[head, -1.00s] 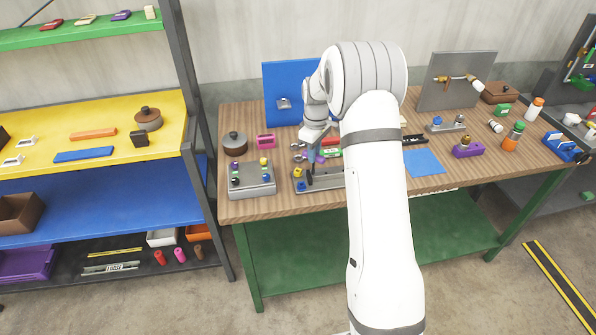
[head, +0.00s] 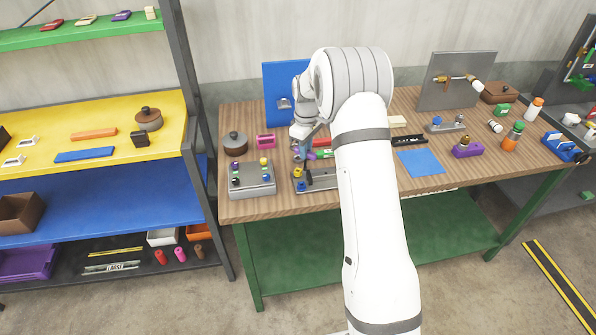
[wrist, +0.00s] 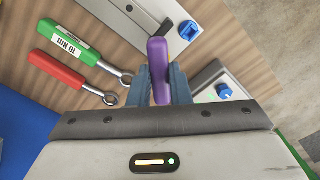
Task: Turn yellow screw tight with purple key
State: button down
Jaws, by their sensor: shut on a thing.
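My gripper (wrist: 160,88) is shut on the purple key (wrist: 160,55), which stands out between the blue fingers in the wrist view. In the head view my gripper (head: 301,152) is over the table, above the back left of a grey plate (head: 322,181). A yellow piece (head: 297,173), perhaps the yellow screw, shows at that plate's left end, close below the gripper. Another yellow-topped piece (head: 264,161) stands on the grey block to the left. No yellow screw shows in the wrist view. The key looks clear of any screw, but its tip's height is hard to tell.
The grey block (head: 252,188) with several coloured knobs stands left. Green (wrist: 70,45) and red (wrist: 62,70) ring-ended tools lie beside the gripper. A blue upright panel (head: 281,85) stands behind.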

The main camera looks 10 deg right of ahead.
aim_at(298, 153)
jog(key=shift+w+a+p, duration=0.3)
jog(key=shift+w+a, duration=0.6)
jog(key=shift+a, duration=0.05)
dwell(0.9)
jog(key=shift+n+b, duration=0.3)
jog(key=shift+n, duration=0.8)
jog(key=shift+f+b, duration=1.1)
jog(key=shift+f, duration=0.25)
